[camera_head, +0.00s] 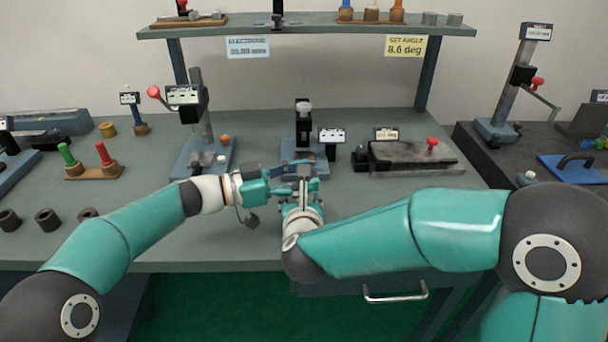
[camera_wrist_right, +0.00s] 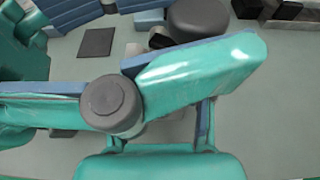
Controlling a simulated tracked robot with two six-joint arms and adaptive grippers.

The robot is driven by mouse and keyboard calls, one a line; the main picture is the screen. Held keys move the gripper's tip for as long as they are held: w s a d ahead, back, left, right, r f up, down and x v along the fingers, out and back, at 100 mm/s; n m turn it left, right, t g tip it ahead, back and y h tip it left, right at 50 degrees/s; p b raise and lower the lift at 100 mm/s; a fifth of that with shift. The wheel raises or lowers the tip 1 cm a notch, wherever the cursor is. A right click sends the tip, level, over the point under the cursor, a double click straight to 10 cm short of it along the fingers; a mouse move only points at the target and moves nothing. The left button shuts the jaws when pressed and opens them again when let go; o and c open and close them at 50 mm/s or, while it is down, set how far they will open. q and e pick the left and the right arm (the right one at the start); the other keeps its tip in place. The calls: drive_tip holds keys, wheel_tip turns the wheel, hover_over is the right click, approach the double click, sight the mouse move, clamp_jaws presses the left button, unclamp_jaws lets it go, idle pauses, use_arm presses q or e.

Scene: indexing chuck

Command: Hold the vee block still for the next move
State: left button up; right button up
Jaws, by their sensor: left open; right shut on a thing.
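My right gripper (camera_head: 306,178) points away from me at the middle of the bench, low in front of a blue-based fixture with a black post (camera_head: 304,125). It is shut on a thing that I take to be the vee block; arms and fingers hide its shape. My left gripper (camera_head: 288,178) comes in from the left and is open, its fingers close beside the right gripper; I cannot tell whether they touch. In the right wrist view, large teal gripper parts and a dark round joint (camera_wrist_right: 112,103) cover the centre, so the held thing cannot be made out.
A crank stand (camera_head: 197,125) is left of the grippers. A grey slab fixture with a red knob (camera_head: 415,157) is right. Red and green pegs (camera_head: 103,155) stand in a wooden rack at left. A shelf (camera_head: 300,29) crosses above. The front left bench has dark rings (camera_head: 47,219).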

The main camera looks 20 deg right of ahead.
use_arm(q)
drive_tip(key=shift+d, duration=0.3)
clamp_jaws()
drive_tip(key=shift+t, duration=0.3)
drive_tip(key=shift+n+t, duration=0.7)
drive_tip(key=shift+t, duration=0.1)
